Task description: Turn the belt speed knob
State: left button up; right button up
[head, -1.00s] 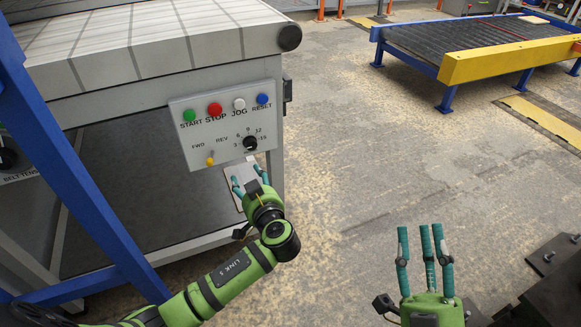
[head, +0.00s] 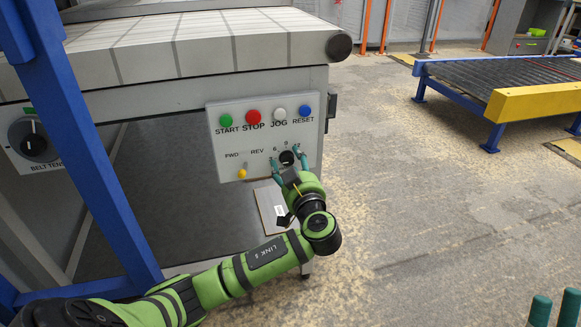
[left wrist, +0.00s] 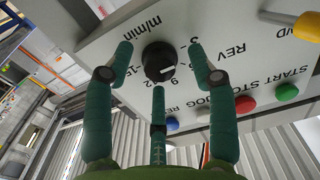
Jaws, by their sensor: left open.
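The belt speed knob (head: 287,158) is a round black dial low on the right of the light grey control panel (head: 222,172). In the left wrist view the knob (left wrist: 157,58) shows a white pointer mark towards its lower right, with a printed number scale and "m/min" around it. My left gripper (head: 289,166) is open at the panel. In the left wrist view its teal fingers (left wrist: 160,72) stand around the knob, one on each side and one below, with visible gaps. The fingers hide part of the scale. My right gripper (head: 555,308) shows only fingertips at the lower right.
Green START (head: 226,121), red STOP (head: 253,117), white JOG (head: 279,114) and blue RESET (head: 305,111) buttons sit above the knob. A yellow FWD/REV switch (head: 242,173) is at its left. A blue post (head: 85,150) stands left.

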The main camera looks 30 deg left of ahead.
pick_arm(q)
grip_shut()
jog(key=shift+r, duration=0.1)
